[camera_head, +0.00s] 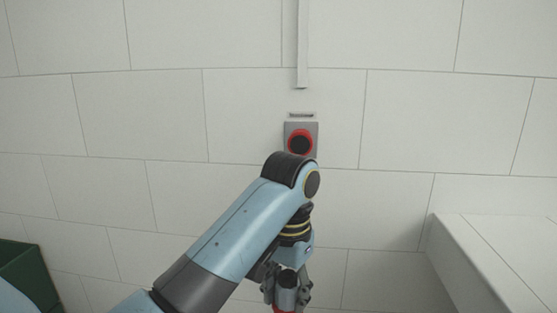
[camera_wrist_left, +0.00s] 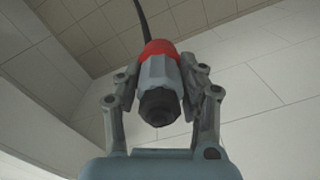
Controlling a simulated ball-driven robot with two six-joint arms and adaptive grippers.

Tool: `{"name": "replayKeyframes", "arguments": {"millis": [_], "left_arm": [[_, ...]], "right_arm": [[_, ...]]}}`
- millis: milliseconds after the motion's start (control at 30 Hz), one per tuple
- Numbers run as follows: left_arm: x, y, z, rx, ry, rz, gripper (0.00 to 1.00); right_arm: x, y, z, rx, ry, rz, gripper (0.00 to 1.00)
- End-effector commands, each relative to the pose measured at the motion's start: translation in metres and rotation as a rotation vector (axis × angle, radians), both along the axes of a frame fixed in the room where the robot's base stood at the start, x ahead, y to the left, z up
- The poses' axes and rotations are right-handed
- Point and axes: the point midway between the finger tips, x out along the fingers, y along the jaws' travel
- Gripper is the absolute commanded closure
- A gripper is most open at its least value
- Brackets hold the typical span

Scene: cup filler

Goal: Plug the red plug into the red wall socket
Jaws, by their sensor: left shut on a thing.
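The red wall socket (camera_head: 301,142) is a grey plate with a red ring around a dark round opening, on the tiled wall near the middle of the head view. My left arm covers its lower edge. My left gripper (camera_head: 287,293) is below the socket in the picture, pointing down. In the left wrist view, my left gripper (camera_wrist_left: 160,100) is shut on the red plug (camera_wrist_left: 158,72), which has a grey body, a red collar, a dark end and a black cable. In the head view only a bit of red shows at the bottom edge. My right gripper is not in view.
A grey vertical conduit (camera_head: 302,45) runs down the wall above the socket. A white ledge or block (camera_head: 490,255) stands at the lower right. A dark green bin (camera_head: 25,272) is at the lower left. The wall around the socket is clear.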

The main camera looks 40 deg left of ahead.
Motion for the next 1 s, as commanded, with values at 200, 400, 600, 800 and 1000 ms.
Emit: {"name": "replayKeyframes", "arguments": {"millis": [200,400,600,800,1000], "left_arm": [[0.000,0.000,0.000,-0.001,0.000,0.000,0.99],[0.011,0.009,-0.001,0.042,-0.036,0.035,0.99],[0.055,0.057,0.017,0.327,-0.255,0.116,0.99],[0.088,0.097,0.081,0.765,-0.655,0.003,0.99],[0.105,0.092,0.149,0.979,-1.023,-0.157,0.99]], "right_arm": [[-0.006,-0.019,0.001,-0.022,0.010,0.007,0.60],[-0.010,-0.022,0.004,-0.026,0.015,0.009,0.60],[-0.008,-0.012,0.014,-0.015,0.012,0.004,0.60],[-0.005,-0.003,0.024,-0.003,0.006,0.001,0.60],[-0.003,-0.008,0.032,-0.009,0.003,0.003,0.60]]}}
